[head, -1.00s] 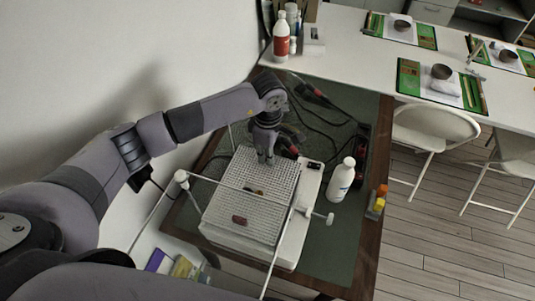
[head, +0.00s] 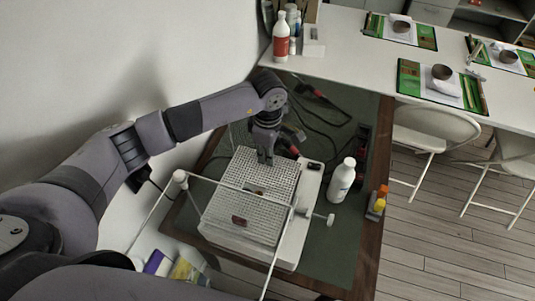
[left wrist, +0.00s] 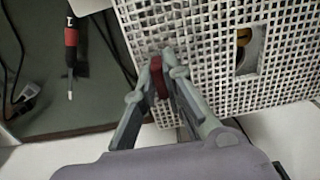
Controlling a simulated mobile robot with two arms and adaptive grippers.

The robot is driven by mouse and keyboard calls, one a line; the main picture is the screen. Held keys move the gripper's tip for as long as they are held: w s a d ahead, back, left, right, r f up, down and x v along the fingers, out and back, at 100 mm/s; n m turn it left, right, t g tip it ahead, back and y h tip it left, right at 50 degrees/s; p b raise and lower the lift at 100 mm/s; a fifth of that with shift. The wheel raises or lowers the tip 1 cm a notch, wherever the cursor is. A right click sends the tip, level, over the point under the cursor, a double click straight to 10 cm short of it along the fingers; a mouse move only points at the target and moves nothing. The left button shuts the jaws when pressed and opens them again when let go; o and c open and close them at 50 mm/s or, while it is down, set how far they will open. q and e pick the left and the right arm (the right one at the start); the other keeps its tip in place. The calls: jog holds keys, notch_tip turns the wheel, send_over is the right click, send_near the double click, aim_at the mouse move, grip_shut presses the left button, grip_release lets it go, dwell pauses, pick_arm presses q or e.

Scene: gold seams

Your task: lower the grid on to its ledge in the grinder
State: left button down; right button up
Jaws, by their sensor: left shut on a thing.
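The grid (head: 270,180) is a pale square lattice with a cut-out near its middle. It lies over the top of the white grinder (head: 293,242), roughly level. My left gripper (head: 265,160) points down at the grid's far part. In the left wrist view the gripper (left wrist: 160,75) is shut on a red tab at the edge of the grid (left wrist: 205,40). A second dark red tab (head: 240,221) shows on the near part. Something yellow-brown (left wrist: 244,37) shows through the cut-out. The ledge is hidden under the grid, so I cannot tell whether they touch. My right gripper is out of view.
A white bottle (head: 341,181) stands right of the grinder, with yellow and orange blocks (head: 379,202) at the table edge. A thin white rod frame (head: 235,189) crosses above the grinder. Red-handled tools (left wrist: 70,45) and cables lie behind on the green mat.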

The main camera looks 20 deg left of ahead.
pick_arm(q)
jog(key=shift+b, duration=0.3)
dwell(0.5)
jog(key=shift+f+b, duration=0.8)
jog(key=shift+b, duration=0.05)
dwell(0.7)
jog(key=shift+d+f+b, duration=0.1)
jog(key=shift+f+b, duration=0.25)
